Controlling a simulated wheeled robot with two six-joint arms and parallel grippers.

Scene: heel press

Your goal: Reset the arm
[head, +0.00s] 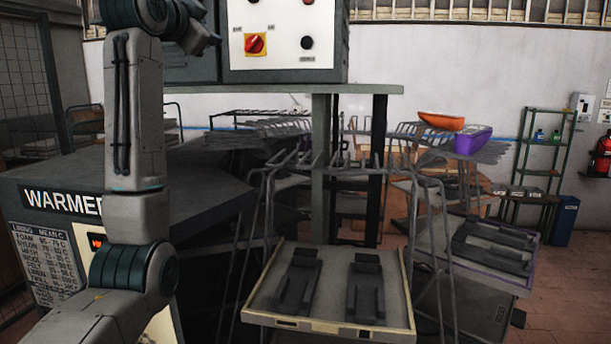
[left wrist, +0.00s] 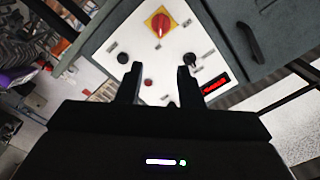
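My left arm (head: 135,110) rises on the left of the head view, and its wrist end reaches the top, beside the white control panel (head: 285,30). Its fingertips cannot be made out there. In the left wrist view my left gripper (left wrist: 158,70) is open, its two dark fingers apart with nothing between them. It faces the control panel (left wrist: 110,35), which has a red knob on a yellow plate (left wrist: 160,24), black knobs and a lit red display (left wrist: 214,87). I cannot tell how far the fingers are from the panel. My right arm and gripper are not in view.
A dark warmer cabinet (head: 75,200) stands at left, behind my arm. A pale-rimmed tray (head: 330,328) with two dark forms is low in the middle. Racks stand right of it, with an orange piece (head: 441,121) and a purple piece (head: 473,140) on top. Green shelves (head: 543,172) stand farther right.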

